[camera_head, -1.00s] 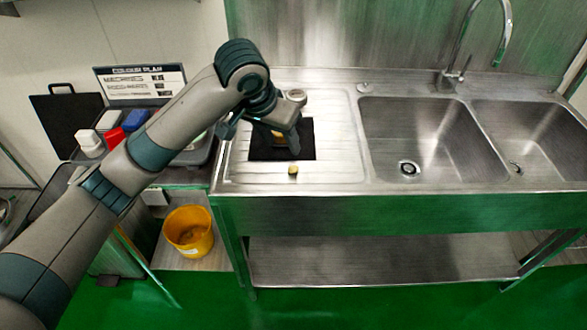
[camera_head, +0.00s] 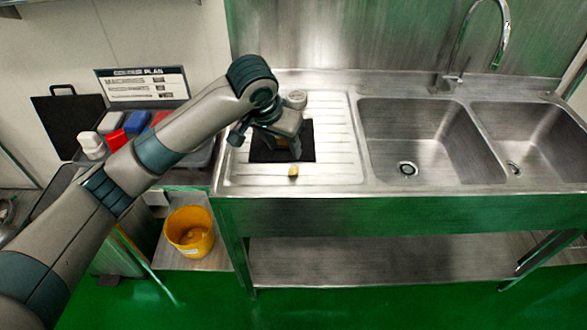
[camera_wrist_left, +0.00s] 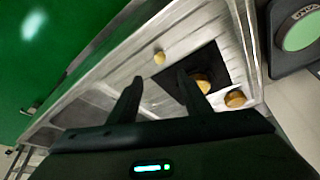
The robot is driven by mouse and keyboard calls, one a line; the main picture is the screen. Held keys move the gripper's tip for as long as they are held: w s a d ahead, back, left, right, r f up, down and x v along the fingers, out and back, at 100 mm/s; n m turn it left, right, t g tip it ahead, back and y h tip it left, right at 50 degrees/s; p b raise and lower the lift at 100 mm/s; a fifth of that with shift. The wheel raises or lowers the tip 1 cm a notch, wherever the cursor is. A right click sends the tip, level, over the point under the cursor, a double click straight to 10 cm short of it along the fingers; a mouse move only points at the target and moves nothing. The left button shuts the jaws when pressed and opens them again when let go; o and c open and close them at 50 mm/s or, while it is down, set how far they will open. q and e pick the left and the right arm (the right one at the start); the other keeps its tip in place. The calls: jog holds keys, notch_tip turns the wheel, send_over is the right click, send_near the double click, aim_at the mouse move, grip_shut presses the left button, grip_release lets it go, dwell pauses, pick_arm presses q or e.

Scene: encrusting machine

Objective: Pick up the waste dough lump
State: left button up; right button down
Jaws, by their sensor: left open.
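A small yellow dough lump (camera_head: 293,171) sits on the bare steel drainboard in front of the black mat; it also shows in the left wrist view (camera_wrist_left: 159,58). A second, browner lump (camera_wrist_left: 203,85) lies on the mat beside one finger, and a third round piece (camera_wrist_left: 235,98) sits by the mat's edge. I cannot tell from looks alone which is waste. My left gripper (camera_head: 284,147) hangs over the mat, behind the front lump, and hides part of the mat. Its fingers (camera_wrist_left: 156,92) are spread, with nothing held between them. My right gripper is out of view.
The black mat (camera_head: 308,152) lies on the ribbed drainboard (camera_head: 340,130). Two sink basins (camera_head: 425,135) and a tap are to the right. A yellow bucket (camera_head: 189,231) stands below left. Coloured containers and a sign (camera_head: 145,84) are behind my left arm.

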pick_arm(q)
jog(key=p, duration=0.2)
send_over(293, 169)
jog(key=s+a, duration=0.1)
jog(key=s, duration=0.1)
notch_tip(293, 169, down, 7)
jog(key=shift+r, duration=0.1)
jog(key=shift+w+f+p, duration=0.2)
jog(key=shift+f+p, duration=0.25)
jog(key=shift+f, duration=0.15)
jog(key=p+x, duration=0.1)
jog(key=x, duration=0.2)
jog(key=shift+w+d+f, duration=0.1)
jog(key=shift+d+f, duration=0.05)
jog(key=shift+f, duration=0.35)
grip_shut()
